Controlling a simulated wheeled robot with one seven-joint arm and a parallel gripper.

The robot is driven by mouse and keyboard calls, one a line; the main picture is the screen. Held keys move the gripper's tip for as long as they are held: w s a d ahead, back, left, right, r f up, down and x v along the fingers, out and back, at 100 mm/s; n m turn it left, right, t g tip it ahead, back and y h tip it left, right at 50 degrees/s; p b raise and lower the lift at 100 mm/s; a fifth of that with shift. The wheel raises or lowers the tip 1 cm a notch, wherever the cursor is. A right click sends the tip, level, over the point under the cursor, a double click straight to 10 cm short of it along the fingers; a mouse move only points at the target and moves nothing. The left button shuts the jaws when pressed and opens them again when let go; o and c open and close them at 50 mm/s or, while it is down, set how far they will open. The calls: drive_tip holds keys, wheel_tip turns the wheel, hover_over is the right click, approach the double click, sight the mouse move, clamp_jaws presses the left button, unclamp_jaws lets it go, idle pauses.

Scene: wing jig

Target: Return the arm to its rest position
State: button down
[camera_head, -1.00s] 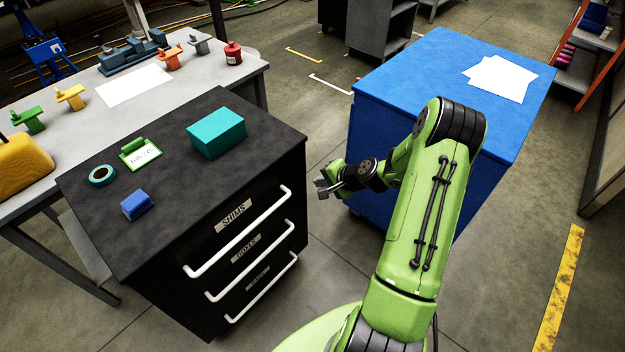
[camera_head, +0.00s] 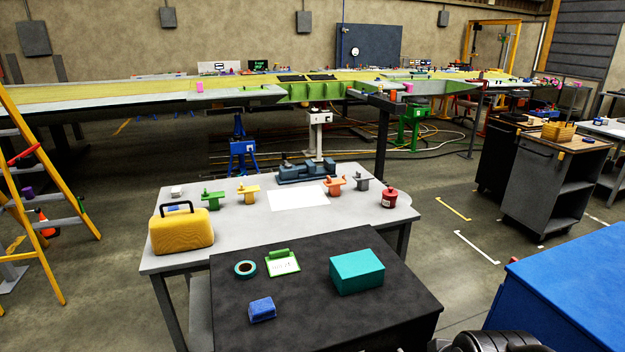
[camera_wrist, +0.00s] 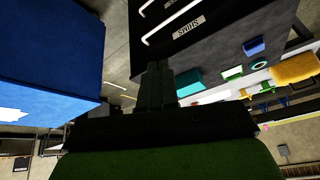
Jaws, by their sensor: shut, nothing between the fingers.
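My gripper (camera_wrist: 157,85) shows in the wrist view, dark, with its two fingers together and nothing between them. It points toward the gap between the black drawer cabinet (camera_wrist: 235,25) and the blue cabinet (camera_wrist: 50,50), apart from both. In the head view only a dark part of my arm shows at the bottom edge, right of the black cabinet (camera_head: 300,325); the gripper itself is out of that view.
On the black cabinet lie a teal box (camera_head: 357,271), a blue block (camera_head: 262,310), a tape roll (camera_head: 245,269) and a green clipboard (camera_head: 283,263). A grey workbench (camera_head: 380,215) stands behind it. The blue cabinet (camera_head: 570,285) is at right. A yellow ladder (camera_head: 50,170) stands at left.

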drive_tip(key=s+r+n, duration=0.1)
drive_tip(key=s+r, duration=0.1)
drive_tip(key=s, duration=0.6)
drive_tip(key=shift+s+a+n, duration=0.2)
drive_tip(key=shift+a+n, duration=0.1)
drive_tip(key=shift+a, duration=0.15)
drive_tip(key=shift+r, duration=0.1)
